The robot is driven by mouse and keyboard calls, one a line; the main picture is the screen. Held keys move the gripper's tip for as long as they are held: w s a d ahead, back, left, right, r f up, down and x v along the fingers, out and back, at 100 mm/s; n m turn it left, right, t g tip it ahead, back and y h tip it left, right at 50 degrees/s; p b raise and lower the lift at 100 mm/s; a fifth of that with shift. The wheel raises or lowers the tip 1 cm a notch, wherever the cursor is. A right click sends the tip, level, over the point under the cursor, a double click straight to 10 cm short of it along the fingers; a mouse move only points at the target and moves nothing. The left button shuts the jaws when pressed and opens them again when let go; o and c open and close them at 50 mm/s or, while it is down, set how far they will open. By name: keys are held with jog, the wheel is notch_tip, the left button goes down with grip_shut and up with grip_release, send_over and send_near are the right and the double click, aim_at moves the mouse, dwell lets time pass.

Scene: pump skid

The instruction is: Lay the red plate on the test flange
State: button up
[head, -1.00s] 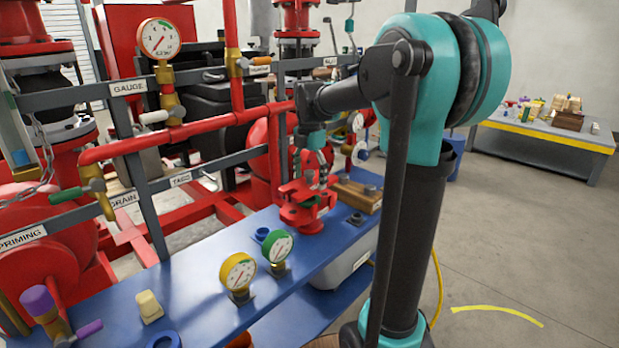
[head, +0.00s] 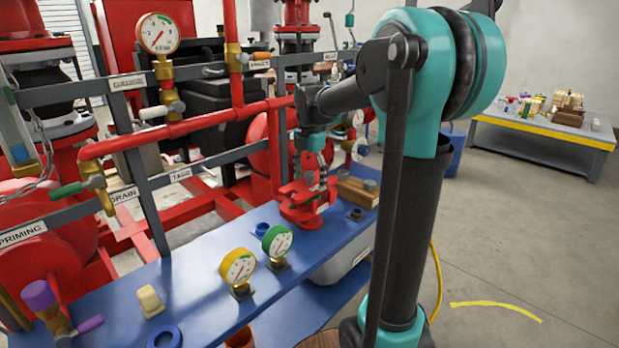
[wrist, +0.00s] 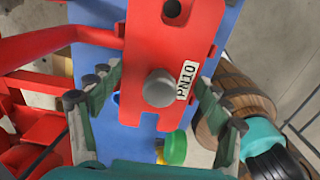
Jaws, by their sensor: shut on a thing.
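The red plate (wrist: 195,40) fills the upper middle of the wrist view. It carries a "PN10" label, a grey round knob, a dark hole and edge notches. My gripper (wrist: 160,82) has its green fingers at the plate's two sides and is shut on it. In the head view my gripper (head: 315,172) points down at the red plate (head: 292,190), which is over the red test flange (head: 302,214) on the blue bench. The plate and flange overlap there, so I cannot tell whether they touch. In the wrist view the plate hides the flange.
A green gauge (head: 277,241) and a yellow gauge (head: 238,268) stand on the blue bench (head: 200,290) in front of the flange. A wooden block (head: 356,191) sits right of it. Red pipes and a grey rail (head: 160,185) run behind.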

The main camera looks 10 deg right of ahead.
jog(key=shift+f, duration=1.15)
jog(key=o, duration=1.7)
jog(key=shift+o, duration=0.2)
